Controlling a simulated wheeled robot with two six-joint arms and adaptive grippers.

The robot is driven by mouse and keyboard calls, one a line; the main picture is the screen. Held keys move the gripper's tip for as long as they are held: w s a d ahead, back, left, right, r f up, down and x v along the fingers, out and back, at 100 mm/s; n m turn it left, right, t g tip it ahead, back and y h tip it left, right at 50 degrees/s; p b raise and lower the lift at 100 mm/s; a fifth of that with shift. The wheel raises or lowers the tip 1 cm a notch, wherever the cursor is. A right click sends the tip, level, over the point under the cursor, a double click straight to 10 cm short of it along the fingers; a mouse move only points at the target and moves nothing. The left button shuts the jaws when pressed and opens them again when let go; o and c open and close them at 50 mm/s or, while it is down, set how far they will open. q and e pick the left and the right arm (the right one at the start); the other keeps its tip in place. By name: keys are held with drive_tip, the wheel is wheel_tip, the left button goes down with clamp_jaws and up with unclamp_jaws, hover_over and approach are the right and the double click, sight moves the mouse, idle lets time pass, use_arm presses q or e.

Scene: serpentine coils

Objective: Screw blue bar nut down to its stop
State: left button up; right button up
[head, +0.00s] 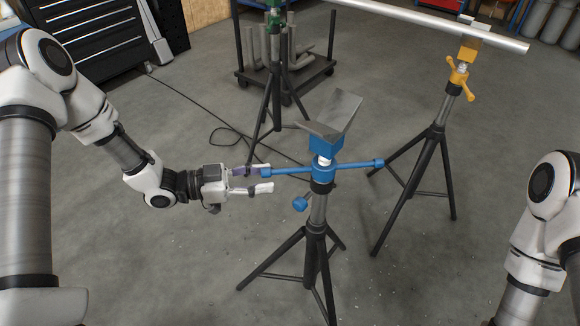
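The blue bar nut (322,173) sits around the post of the middle tripod stand, just below a blue head with a grey V-shaped cradle (334,117). Its bars reach left and right, and a blue knob (300,204) shows lower at the front left. My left gripper (264,179) is at the end of the left bar. Its two fingers are apart, with the bar end over the upper finger and a gap above the lower finger. I cannot tell whether it touches the bar. My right gripper is out of view; only part of that arm shows at lower right.
A stand with a yellow nut (459,76) at right and a green-topped stand (274,35) behind support a long pipe (440,22). A dark cart (300,72) with pipe pieces stands behind. A thin cable lies on the floor. The front floor is mostly clear.

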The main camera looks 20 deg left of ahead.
sight(311, 169)
use_arm(q)
drive_tip(key=w+d, duration=0.1)
drive_tip(key=d, duration=0.1)
drive_tip(key=w+d+r+m+h, duration=0.1)
drive_tip(key=d, duration=0.1)
drive_tip(key=w+d+m+b, duration=0.1)
drive_tip(key=d, duration=0.1)
drive_tip(key=shift+d+r+g, duration=0.2)
drive_tip(key=shift+r+g, duration=0.1)
drive_tip(key=shift+g, duration=0.1)
clamp_jaws()
